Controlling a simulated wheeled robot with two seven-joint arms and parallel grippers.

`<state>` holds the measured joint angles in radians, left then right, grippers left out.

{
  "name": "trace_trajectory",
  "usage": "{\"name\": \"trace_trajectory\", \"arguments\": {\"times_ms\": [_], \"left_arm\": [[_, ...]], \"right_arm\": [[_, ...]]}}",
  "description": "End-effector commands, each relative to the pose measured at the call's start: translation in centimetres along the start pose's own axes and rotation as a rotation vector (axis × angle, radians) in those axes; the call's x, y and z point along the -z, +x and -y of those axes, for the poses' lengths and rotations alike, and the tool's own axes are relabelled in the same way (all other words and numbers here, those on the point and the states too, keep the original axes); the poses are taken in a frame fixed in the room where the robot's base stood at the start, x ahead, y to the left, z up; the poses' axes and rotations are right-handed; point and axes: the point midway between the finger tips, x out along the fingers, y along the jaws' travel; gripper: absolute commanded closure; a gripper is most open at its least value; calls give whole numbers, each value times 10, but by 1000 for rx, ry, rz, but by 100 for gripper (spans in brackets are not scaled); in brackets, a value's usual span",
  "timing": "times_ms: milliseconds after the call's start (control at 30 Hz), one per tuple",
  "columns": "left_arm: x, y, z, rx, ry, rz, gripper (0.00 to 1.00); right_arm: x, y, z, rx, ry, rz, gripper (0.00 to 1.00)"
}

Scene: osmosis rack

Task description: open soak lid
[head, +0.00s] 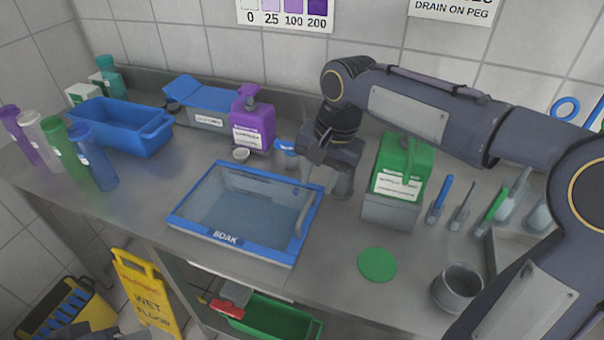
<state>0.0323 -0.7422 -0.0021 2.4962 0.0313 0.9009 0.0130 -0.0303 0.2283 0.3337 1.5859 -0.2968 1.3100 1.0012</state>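The soak box (225,239) stands in the middle of the steel counter, with a blue frame and "SOAK" on its front edge. A clear grey panel shows inside the frame and looks flat; I cannot tell its exact seating. A pale bar-like handle (305,211) shows along the box's right side.
A purple jug (253,124) stands behind the box and a green jug (405,164) to its right. A green disc (377,264) and a grey cup (458,287) lie front right. A blue tub (115,126) and several bottles stand left. Counter beside the box's left is clear.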

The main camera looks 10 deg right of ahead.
Motion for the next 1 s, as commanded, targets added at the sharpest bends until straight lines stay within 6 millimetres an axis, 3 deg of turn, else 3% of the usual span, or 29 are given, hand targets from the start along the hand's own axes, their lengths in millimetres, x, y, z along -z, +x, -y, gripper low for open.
{"name": "trace_trajectory", "arguments": {"times_ms": [167,600,1000], "left_arm": [[0,0,0,0,0,0,64],[-2,3,2,0,0,0,64],[-2,3,2,0,0,0,64]], "right_arm": [[0,8,0,-3,2,2,66],[0,71,0,-2,1,2,66],[0,78,0,-1,1,1,68]]}}
